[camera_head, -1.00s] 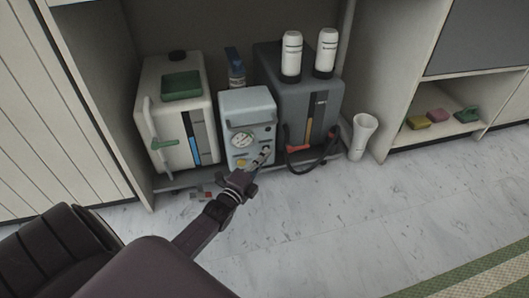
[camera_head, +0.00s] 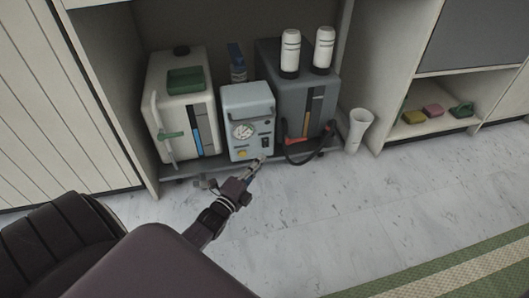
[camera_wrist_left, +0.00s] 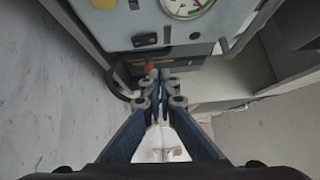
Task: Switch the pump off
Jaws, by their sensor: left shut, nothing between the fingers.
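The pump (camera_head: 248,103) is a pale blue-grey box in the low cabinet bay, between the two tanks. Its front has a round gauge (camera_head: 243,131), a yellow knob (camera_head: 243,154) and a small black switch (camera_head: 266,141). In the left wrist view the gauge (camera_wrist_left: 187,6) and a black switch (camera_wrist_left: 145,40) show near the top; I cannot tell the switch's position. My left gripper (camera_head: 259,163) is shut and empty, low in front of the pump's bottom right; its fingers (camera_wrist_left: 158,78) also show in the left wrist view. Contact is unclear. My right gripper is out of view.
A white tank (camera_head: 165,90) stands left of the pump, a dark grey tank (camera_head: 322,100) with a black hose (camera_head: 314,156) right of it. A white cup (camera_head: 360,130) stands farther right. The floor (camera_head: 330,220) in front is clear.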

